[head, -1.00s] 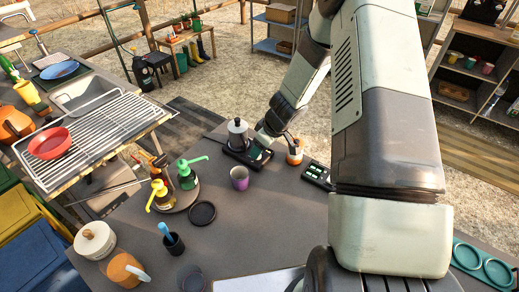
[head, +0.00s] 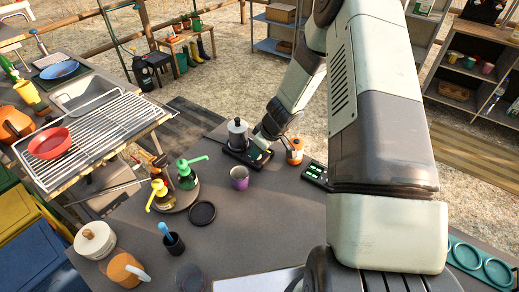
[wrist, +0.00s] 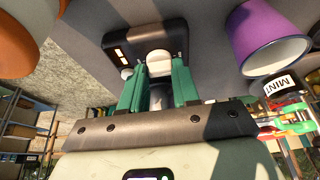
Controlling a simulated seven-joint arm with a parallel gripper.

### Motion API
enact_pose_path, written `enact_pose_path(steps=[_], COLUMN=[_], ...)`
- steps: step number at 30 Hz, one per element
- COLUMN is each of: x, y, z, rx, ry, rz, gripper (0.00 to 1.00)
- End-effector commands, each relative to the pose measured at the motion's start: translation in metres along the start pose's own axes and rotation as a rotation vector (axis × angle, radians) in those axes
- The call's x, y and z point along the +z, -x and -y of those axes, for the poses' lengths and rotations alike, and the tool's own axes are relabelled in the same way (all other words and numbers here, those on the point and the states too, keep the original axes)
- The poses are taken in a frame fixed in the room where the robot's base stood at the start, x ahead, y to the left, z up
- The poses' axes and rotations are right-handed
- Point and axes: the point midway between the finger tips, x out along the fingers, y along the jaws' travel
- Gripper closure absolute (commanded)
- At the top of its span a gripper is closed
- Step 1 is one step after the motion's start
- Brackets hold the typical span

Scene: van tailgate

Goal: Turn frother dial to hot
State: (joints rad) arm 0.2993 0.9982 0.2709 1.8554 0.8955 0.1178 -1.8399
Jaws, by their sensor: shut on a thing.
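The frother (head: 237,132) is a pale metal jug with a dark knob on a black base (head: 232,155) on the grey tabletop. My gripper (head: 260,150) is low at the right end of that base. In the wrist view, my green fingers (wrist: 158,82) are shut on a small white dial (wrist: 158,60) at the dark base (wrist: 146,38). Small lit marks show on the base beside the dial. The dial's pointer and markings cannot be made out, so its setting is unclear.
A purple cup (head: 239,178) stands just in front of the base. An orange jar (head: 295,150) and a black device with green lit keys (head: 315,173) are to the right. Pump bottles (head: 187,175) stand on a round tray at left. The front middle tabletop is mostly clear.

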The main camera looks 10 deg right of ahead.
Motion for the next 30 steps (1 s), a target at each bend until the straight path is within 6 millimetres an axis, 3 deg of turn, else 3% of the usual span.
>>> enact_pose_path(steps=[8, 30], x=[0.0006, -0.0015], y=[0.0004, -0.0001], z=[0.0012, 0.0063], rx=[0.031, 0.227], ry=[-0.079, -0.542], rz=[0.0, 0.001], gripper=[1.0, 1.0])
